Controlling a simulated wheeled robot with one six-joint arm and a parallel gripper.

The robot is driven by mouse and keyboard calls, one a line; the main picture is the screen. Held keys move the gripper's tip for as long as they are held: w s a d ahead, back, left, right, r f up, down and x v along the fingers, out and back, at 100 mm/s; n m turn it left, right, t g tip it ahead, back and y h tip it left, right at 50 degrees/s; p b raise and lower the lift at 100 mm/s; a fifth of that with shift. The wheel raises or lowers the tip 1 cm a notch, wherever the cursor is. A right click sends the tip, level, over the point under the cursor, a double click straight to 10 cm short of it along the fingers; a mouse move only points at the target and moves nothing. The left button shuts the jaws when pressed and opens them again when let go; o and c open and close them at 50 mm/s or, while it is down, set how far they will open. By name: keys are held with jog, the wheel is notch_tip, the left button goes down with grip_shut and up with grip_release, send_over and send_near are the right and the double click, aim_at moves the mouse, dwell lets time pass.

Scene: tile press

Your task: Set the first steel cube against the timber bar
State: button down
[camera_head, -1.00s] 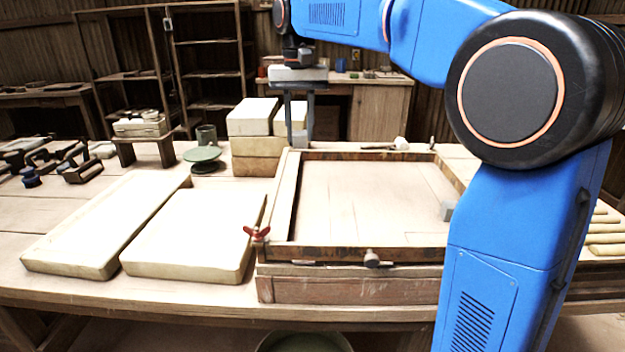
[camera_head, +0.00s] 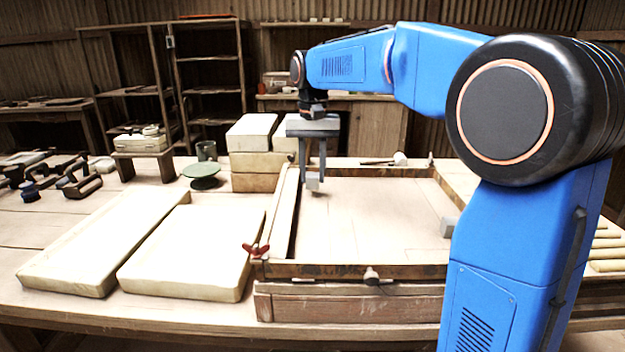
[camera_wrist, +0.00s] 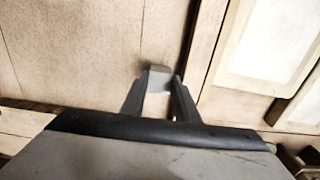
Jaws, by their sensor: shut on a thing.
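A small grey steel cube (camera_head: 312,183) is held between the fingertips of my gripper (camera_head: 314,175), over the left back part of the framed press bed. In the wrist view the cube (camera_wrist: 160,74) shows at the fingertips. A second grey steel cube (camera_head: 447,228) sits at the right side of the bed, partly hidden by my arm. A pale timber bar (camera_head: 284,215) runs along the left side of the bed, to the left of the held cube. The held cube looks apart from it; its height above the bed is hard to tell.
Two pale slabs (camera_head: 190,250) lie left of the press. Stacked blocks (camera_head: 252,160) stand behind its left corner. A red wing nut (camera_head: 256,250) and a knob (camera_head: 371,276) are at the front rail. A mallet (camera_head: 398,159) lies behind. The bed's middle (camera_head: 370,215) is clear.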

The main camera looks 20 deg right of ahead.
aim_at(313, 174)
jog(key=shift+f, duration=1.1)
jog(key=c, duration=1.6)
grip_release()
jog(key=shift+f, duration=0.1)
jog(key=shift+c, duration=0.2)
notch_tip(313, 174, up, 12)
jog(key=shift+s, duration=0.1)
